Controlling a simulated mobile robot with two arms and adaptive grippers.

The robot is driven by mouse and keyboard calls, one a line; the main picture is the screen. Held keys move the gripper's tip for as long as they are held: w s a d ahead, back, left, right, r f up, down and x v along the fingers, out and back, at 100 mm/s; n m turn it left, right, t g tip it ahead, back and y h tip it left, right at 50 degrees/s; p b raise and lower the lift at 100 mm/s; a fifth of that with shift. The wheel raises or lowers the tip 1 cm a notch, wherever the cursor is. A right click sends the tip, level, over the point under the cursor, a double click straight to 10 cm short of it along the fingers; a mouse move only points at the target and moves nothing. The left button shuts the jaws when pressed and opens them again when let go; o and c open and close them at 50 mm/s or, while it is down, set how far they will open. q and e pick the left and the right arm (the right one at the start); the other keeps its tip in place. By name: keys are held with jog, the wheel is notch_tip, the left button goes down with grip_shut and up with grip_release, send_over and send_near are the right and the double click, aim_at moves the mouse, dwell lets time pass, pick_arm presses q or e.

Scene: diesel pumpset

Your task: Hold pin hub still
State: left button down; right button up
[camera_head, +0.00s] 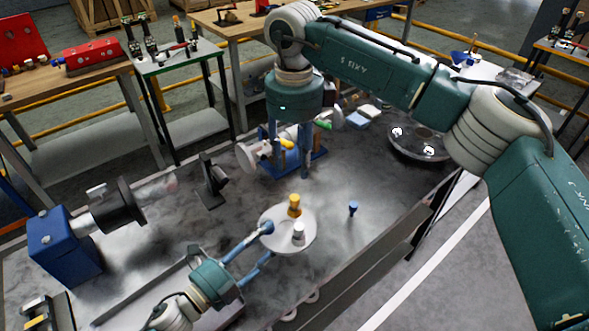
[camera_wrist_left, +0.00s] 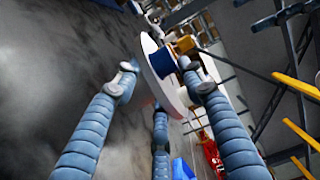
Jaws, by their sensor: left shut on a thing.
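A white disc (camera_head: 276,244), which I take to be the pin hub, stands over the grey bench. A yellow knob (camera_head: 294,204) and a short white cylinder (camera_head: 298,232) show on it. My left gripper (camera_head: 266,242) is shut on its near left rim. In the left wrist view the disc (camera_wrist_left: 160,72) is edge-on between the blue fingers, with a dark blue part (camera_wrist_left: 185,62) against its face. My right gripper (camera_head: 291,170) points down, fingers apart, over a blue-based unit (camera_head: 316,158) with white round parts. Its fingertips partly hide that unit, so contact is unclear.
A small blue pin-like piece (camera_head: 353,208) stands right of the disc. A blue block with a dark flanged shaft (camera_head: 122,204) is at left, a black bracket (camera_head: 210,182) nearby. A dark round plate (camera_head: 418,143) lies at back right. Bench between these is mostly clear.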

pick_arm(q)
jog(key=shift+f, duration=0.15)
jog(key=c, duration=1)
grip_release()
jog(key=shift+s+a, duration=0.1)
